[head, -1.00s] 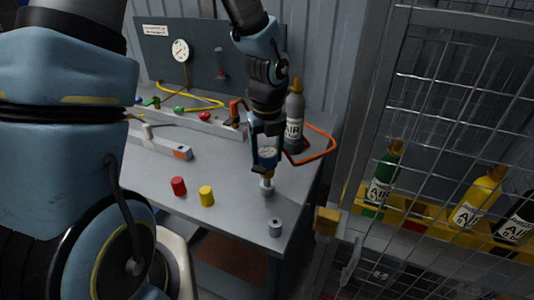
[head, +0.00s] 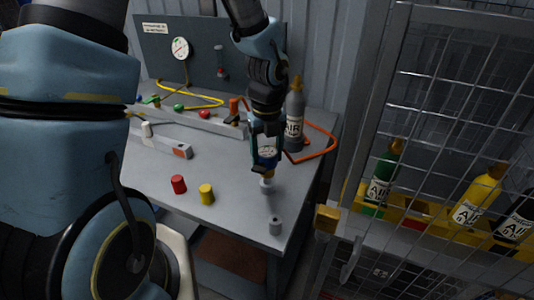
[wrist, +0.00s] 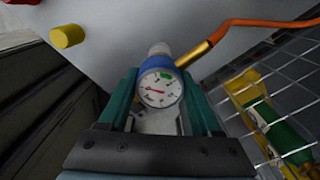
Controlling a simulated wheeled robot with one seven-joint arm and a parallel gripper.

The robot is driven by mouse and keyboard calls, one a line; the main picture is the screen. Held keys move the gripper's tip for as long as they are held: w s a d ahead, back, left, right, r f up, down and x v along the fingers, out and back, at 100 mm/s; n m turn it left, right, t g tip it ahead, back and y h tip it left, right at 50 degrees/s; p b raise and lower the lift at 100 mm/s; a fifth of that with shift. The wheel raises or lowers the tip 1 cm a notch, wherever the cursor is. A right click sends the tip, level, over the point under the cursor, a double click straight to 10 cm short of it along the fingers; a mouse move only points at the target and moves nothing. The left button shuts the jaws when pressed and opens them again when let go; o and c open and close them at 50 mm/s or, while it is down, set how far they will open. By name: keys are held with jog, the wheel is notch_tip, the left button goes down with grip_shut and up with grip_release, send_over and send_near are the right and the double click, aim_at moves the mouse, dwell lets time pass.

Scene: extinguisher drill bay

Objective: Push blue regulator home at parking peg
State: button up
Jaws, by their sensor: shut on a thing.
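My gripper (head: 266,160) is shut on the blue regulator (wrist: 158,66), whose round white gauge with a red needle (wrist: 159,88) faces the wrist camera. In the head view the fingers mostly hide the regulator; its gauge (head: 267,151) shows between them. A short light-grey peg (head: 267,187) stands on the bench directly under the regulator's brass-coloured lower end, and its pale top end also shows beyond the regulator in the wrist view (wrist: 159,49). The regulator looks upright and in line with the peg. How far it sits on the peg is hidden.
A grey air cylinder (head: 295,120) and an orange hose (head: 325,146) are close behind and right of my gripper. A grey knob (head: 275,226) stands near the front edge. Red (head: 178,184) and yellow (head: 206,193) caps stand left. A mesh cage (head: 450,130) is at right.

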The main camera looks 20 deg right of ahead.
jog(key=shift+f+b, duration=0.3)
jog(key=shift+f, duration=0.35)
jog(key=shift+f, duration=0.25)
jog(key=shift+f+b, duration=0.35)
jog(key=shift+f, duration=0.45)
dwell(1.1)
jog(key=o, duration=1.5)
